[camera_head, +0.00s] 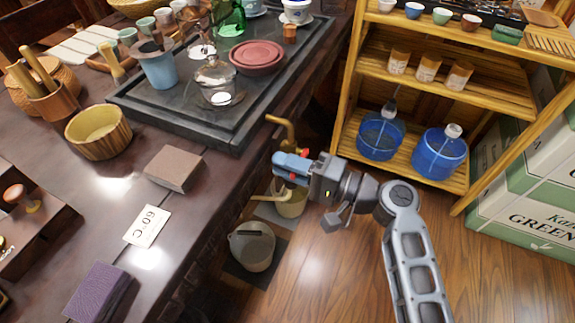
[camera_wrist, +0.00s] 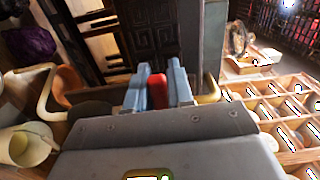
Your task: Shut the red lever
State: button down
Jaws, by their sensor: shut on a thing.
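The red lever (camera_head: 304,153) shows as small red patches at my gripper, beside the brass tap (camera_head: 283,128) at the table's side. My gripper (camera_head: 284,166) has light blue fingers and points left toward the table edge. In the wrist view, the red lever (camera_wrist: 157,91) sits between the two blue fingers of my gripper (camera_wrist: 158,84), which are shut on it. A brass part (camera_wrist: 209,91) shows just right of the fingers. Most of the lever and its joint with the tap are hidden, so I cannot tell its angle.
The dark table (camera_head: 190,222) lies left, with a black tea tray (camera_head: 190,122) on top. Below stand a grey lidded bucket (camera_head: 252,246) and a pale pail (camera_head: 292,204). A wooden shelf (camera_head: 455,90) with blue water bottles (camera_head: 440,155) is at the right. Wooden floor is clear in front.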

jog(key=c, duration=1.1)
grip_release()
jog(key=v, duration=0.7)
jog(key=shift+s+d, duration=0.15)
jog(key=shift+d, duration=0.2)
